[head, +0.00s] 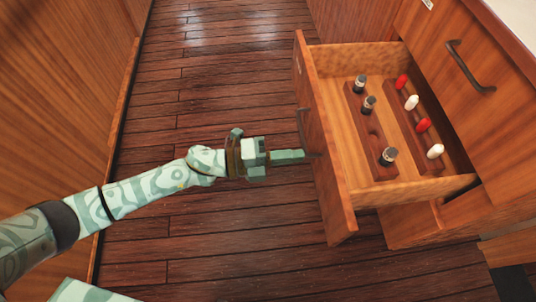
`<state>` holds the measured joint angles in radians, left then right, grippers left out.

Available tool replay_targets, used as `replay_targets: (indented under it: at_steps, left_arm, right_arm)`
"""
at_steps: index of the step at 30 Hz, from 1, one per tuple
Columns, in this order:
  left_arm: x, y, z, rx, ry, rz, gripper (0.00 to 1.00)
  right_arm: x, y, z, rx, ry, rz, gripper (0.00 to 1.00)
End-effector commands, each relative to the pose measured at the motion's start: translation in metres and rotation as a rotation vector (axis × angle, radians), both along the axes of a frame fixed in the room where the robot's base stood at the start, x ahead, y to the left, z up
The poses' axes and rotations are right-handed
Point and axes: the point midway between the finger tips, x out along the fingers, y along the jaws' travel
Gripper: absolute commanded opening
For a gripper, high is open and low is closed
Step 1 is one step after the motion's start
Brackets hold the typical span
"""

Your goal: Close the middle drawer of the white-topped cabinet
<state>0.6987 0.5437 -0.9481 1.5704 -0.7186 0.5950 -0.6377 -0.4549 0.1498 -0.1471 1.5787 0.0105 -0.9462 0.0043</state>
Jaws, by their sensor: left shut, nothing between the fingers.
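The white-topped cabinet (510,150) stands at the right, with a corner of its white top (515,18) in view. One wooden drawer (352,192) is pulled out toward the left, its front panel (322,160) facing my left arm. A dark handle (302,132) sits on that front. My left gripper (303,155) is shut and empty, its fingertips at the drawer front just below the handle. I cannot tell whether they touch it. My right gripper is not in view.
The open drawer holds wooden racks with several dark-capped bottles (369,104) and red and white pieces (423,125). Another drawer with a dark handle (470,68) is shut beside it. A wooden wall (60,100) runs along the left. The plank floor (215,110) between is clear.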

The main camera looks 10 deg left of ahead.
Motion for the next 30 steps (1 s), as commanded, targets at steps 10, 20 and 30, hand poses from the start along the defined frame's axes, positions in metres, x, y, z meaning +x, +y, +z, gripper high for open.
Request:
replay_targets:
  at_steps: [10,20,30]
  left_arm:
    - [0.015,-0.044,-0.001,-0.001,0.003,0.001,0.0]
    - [0.016,-0.048,0.0,0.0,0.002,0.001,0.0]
    - [0.016,-0.048,0.0,-0.001,0.002,0.001,0.0]
  right_arm:
    - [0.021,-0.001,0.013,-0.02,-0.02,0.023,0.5]
    - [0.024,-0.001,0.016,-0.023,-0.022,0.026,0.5]
    - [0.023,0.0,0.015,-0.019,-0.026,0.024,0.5]
